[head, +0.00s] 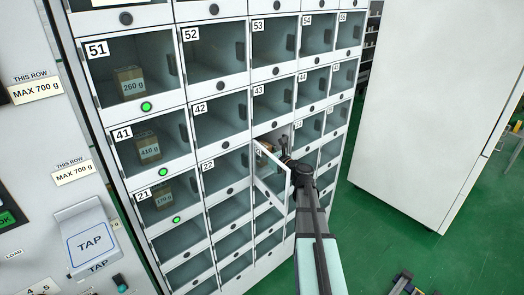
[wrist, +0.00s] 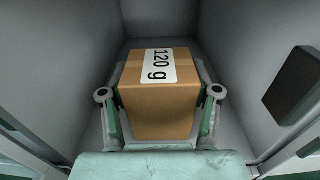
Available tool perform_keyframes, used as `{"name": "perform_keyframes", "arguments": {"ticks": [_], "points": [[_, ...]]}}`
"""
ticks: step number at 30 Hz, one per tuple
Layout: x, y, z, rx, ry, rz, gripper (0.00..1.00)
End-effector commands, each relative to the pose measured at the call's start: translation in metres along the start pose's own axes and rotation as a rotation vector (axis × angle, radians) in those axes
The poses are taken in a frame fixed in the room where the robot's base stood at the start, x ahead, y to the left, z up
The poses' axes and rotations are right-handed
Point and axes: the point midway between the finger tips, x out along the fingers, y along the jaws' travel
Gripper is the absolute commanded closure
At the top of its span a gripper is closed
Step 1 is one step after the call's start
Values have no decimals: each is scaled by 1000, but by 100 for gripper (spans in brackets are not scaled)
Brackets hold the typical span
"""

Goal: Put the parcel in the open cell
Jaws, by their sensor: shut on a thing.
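The parcel (wrist: 158,105) is a brown cardboard box with a white "120 g" label. In the wrist view it sits between the two fingers of my gripper (wrist: 160,94), which is shut on it. Grey cell walls surround it on both sides and behind. In the head view a small brown part of the parcel (head: 265,147) shows inside the open cell, in the third column beside cell 22. My gripper (head: 279,156) reaches in at that cell's mouth, partly hidden by my arm. The cell door (head: 271,185) is swung outward. I cannot tell whether the parcel touches the cell floor.
Cells 51, 41 and 21 hold parcels (head: 128,84) (head: 148,148) (head: 163,194) behind shut doors with green lights. The other clear cells look empty. A panel with a TAP pad (head: 89,245) stands at left. A white cabinet (head: 425,100) stands at right, with green floor (head: 375,225) between.

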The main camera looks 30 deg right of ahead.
Motion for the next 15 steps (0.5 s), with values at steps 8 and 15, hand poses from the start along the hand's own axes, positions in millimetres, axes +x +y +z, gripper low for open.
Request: {"name": "perform_keyframes", "arguments": {"ticks": [8,15], "points": [[0,0,-2,0,0,0,13],[0,0,-2,0,0,0,13]]}}
